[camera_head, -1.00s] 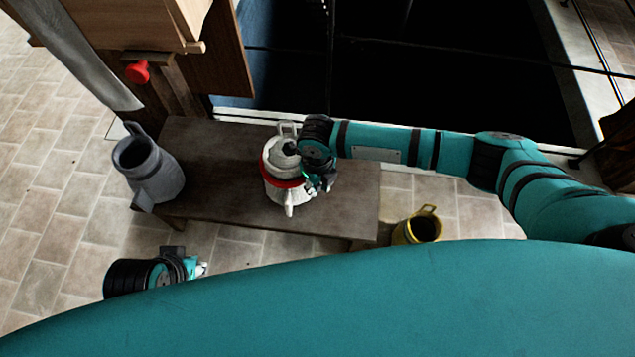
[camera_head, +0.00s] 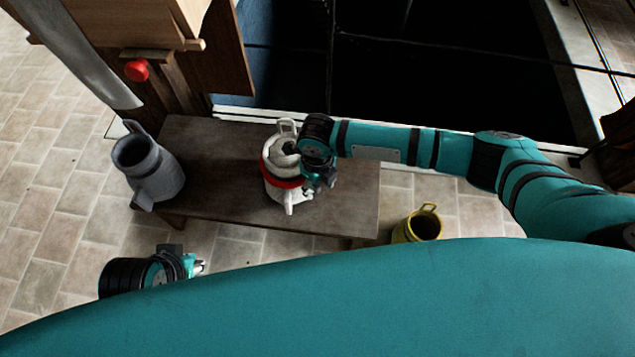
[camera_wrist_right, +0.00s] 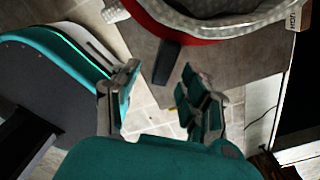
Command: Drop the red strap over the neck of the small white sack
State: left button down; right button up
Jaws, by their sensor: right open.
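The small white sack (camera_head: 284,160) stands upright on the wooden bench. The red strap (camera_head: 284,183) runs around the sack; its far side is hidden. In the right wrist view the strap (camera_wrist_right: 165,25) curves around the pale sack (camera_wrist_right: 238,14) at the top. My right gripper (camera_head: 322,182) is just right of the sack, near the strap. In its wrist view the right gripper's fingers (camera_wrist_right: 162,80) are apart with nothing between them. My left gripper (camera_head: 200,267) is low at the left, away from the sack; its jaw opening is too small to judge.
The bench (camera_head: 215,165) has bare wood on both sides of the sack. A grey jug (camera_head: 150,172) stands at its left end. A yellow bucket (camera_head: 420,225) is on the floor at right. A red knob (camera_head: 137,71) is on the wooden frame behind.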

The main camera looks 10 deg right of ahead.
notch_tip(320, 180, up, 12)
dwell(0.6)
dwell(0.5)
